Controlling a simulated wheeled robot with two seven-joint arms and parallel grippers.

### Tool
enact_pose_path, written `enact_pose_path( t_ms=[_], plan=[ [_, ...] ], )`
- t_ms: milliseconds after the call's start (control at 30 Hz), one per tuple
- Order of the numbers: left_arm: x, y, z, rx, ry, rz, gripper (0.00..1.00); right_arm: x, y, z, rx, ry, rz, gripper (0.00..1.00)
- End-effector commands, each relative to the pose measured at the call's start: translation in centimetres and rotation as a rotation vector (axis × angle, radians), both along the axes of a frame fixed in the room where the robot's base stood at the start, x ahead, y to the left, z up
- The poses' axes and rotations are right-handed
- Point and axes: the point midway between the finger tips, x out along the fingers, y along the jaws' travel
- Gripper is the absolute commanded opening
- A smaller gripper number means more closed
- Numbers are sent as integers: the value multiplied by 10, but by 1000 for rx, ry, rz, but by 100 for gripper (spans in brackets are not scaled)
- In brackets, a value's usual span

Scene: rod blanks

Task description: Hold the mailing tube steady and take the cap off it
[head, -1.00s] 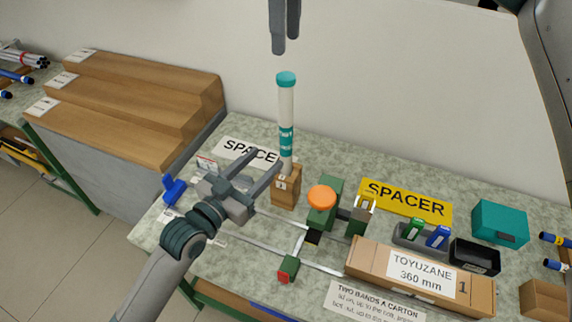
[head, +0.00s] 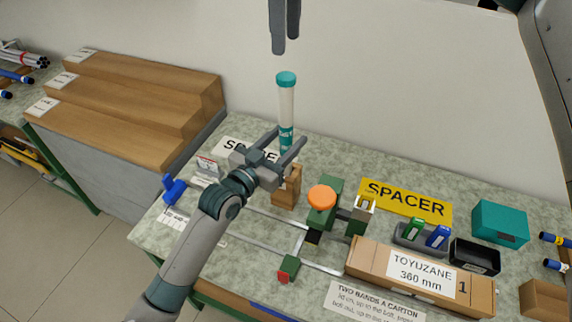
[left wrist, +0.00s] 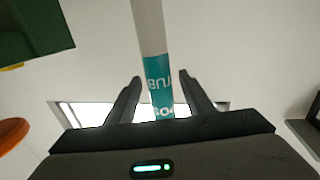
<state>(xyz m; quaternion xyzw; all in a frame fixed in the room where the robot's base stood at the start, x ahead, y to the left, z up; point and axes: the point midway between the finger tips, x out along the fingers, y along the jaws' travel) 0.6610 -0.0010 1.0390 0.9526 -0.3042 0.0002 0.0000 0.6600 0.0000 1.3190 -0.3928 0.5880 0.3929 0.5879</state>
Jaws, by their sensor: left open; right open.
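The mailing tube (head: 286,104) stands upright, a pale tube with a teal label, its foot at a wooden block (head: 287,187). A teal cap (head: 286,78) sits on its top end. My left gripper (head: 291,138) is open at the height of the teal label, its fingers pointing at the tube. In the left wrist view the tube (left wrist: 151,40) shows between the two open fingers (left wrist: 160,85), with no clear contact. My right gripper (head: 285,44) hangs open above the cap, apart from it. The lower tube is partly hidden by my left gripper.
A green fixture with an orange knob (head: 321,197) stands right of the block. A long carton (head: 420,278), a black bin (head: 474,256) and a teal box (head: 499,223) lie farther right. Wooden steps (head: 140,105) stand at the left. A white wall is behind.

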Motion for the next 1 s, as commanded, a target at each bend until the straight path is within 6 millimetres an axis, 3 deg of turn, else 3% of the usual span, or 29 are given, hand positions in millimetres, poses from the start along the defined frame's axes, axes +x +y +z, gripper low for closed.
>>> enact_pose_path(
  t_ms=[100,300,767,1000],
  plan=[
    [0,0,0,0,0,0,48,0,0,0,0,0,0,47],
    [0,0,0,0,0,0,0,0,0,0,0,0,0,47],
    [0,0,0,1,1,0,0,0,0,0,0,0,-29,47],
    [0,0,-1,1,1,0,0,0,0,0,0,0,-206,47]
  ],
)
